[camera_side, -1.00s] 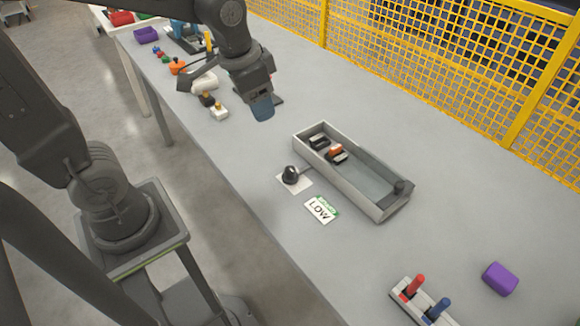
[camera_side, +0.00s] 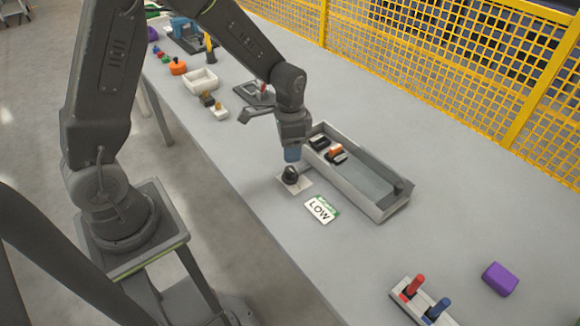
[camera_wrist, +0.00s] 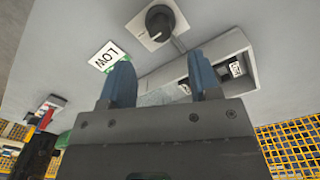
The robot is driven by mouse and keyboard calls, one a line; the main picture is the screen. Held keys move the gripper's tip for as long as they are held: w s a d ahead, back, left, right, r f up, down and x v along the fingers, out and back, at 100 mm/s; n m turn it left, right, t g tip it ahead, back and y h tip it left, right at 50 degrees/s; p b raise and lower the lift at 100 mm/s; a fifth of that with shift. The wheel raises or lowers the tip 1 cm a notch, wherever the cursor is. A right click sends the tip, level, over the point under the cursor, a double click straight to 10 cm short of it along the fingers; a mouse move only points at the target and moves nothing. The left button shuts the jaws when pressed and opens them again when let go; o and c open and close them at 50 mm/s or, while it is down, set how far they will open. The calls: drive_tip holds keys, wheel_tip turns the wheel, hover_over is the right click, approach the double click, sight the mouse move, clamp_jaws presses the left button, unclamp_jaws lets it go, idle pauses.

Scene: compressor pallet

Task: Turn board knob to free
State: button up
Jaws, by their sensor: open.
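The board knob (camera_side: 290,174) is a round black knob on a small white square plate (camera_side: 280,186) on the grey table. In the wrist view the knob (camera_wrist: 160,22) shows at the top, beyond the fingertips, with a light pointer line on it. My gripper (camera_side: 292,155) is just above and behind the knob in the side view. Its two blue fingers are apart and empty in the wrist view (camera_wrist: 160,78). I cannot tell from the side view whether a finger touches the knob. A white sign reading LOW (camera_side: 320,209) with a green edge lies beside the plate.
A long grey tray (camera_side: 378,213) holding small black and orange parts stands close right of the knob. A block with red and blue levers (camera_side: 422,302) and a purple block (camera_side: 500,279) are at the front right. Yellow mesh fencing (camera_side: 430,62) runs along the back.

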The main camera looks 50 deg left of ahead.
sight(290, 169)
wheel_tip(290, 169, down, 8)
drive_tip(key=shift+d+r, duration=0.1)
drive_tip(key=shift+r, duration=0.15)
drive_tip(key=shift+c, duration=0.2)
drive_tip(key=c, duration=0.9)
